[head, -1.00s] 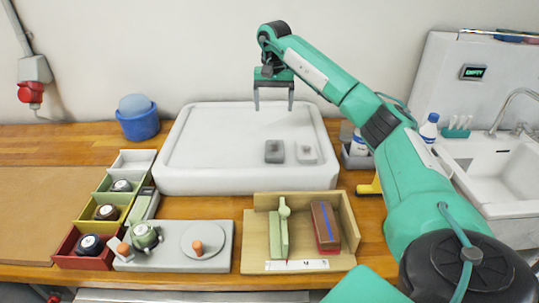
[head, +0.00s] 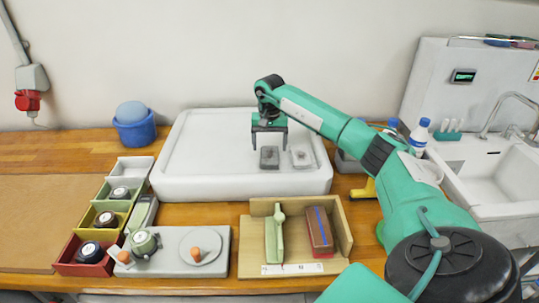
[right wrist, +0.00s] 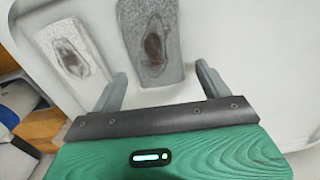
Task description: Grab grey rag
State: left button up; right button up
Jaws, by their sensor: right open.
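The grey rag (head: 269,160) is a small dark grey folded pad lying on the white raised tray (head: 205,165). In the right wrist view the rag (right wrist: 172,60) has a dark brownish stain in its middle. A paler pad (head: 302,158) with a similar stain lies just to its right; in the wrist view this paler pad (right wrist: 92,70) is on the left. My right gripper (head: 269,146) is open and empty, with its fingers at either side of the grey rag's line, seemingly just above or behind it. My left gripper is not in view.
A blue tub (head: 135,132) stands left of the tray. Coloured bins (head: 85,262), a grey plate (head: 215,262) with knobs and a wooden holder (head: 335,262) line the front. Bottles (head: 418,135) and a sink (head: 490,175) are at right.

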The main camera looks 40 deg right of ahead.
aim_at(269, 149)
jog(key=shift+f, duration=0.6)
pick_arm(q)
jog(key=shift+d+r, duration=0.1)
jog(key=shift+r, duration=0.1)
pick_arm(e)
jog(key=c, duration=1.1)
